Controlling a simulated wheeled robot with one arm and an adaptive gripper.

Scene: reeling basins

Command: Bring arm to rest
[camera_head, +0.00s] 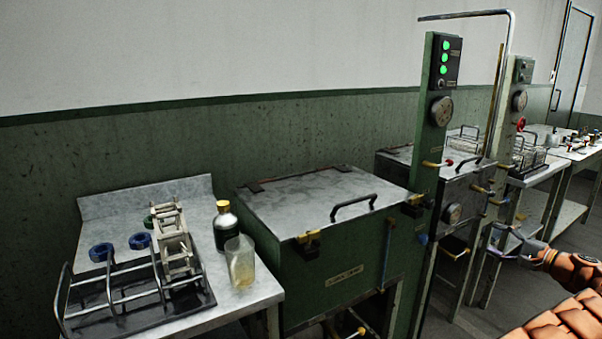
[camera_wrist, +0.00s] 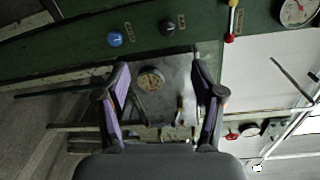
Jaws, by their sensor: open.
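My gripper (camera_head: 503,243) is at the right of the head view, in front of the second machine. In the wrist view my gripper (camera_wrist: 163,90) shows its two fingers spread well apart, with purple inner pads and nothing between them. Part of my orange arm shows at the lower right of the head view. Behind the fingers in the wrist view are a round gauge (camera_wrist: 150,80) and a green panel with a blue knob (camera_wrist: 115,39) and a black knob (camera_wrist: 167,27).
A green basin machine (camera_head: 340,270) with a closed metal lid (camera_head: 310,200) stands in the middle. At left, a table (camera_head: 140,200) holds a rack (camera_head: 110,300), a bottle (camera_head: 225,230) and a glass beaker (camera_head: 240,262). A post (camera_head: 432,150) shows several green lights. Open floor lies at right.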

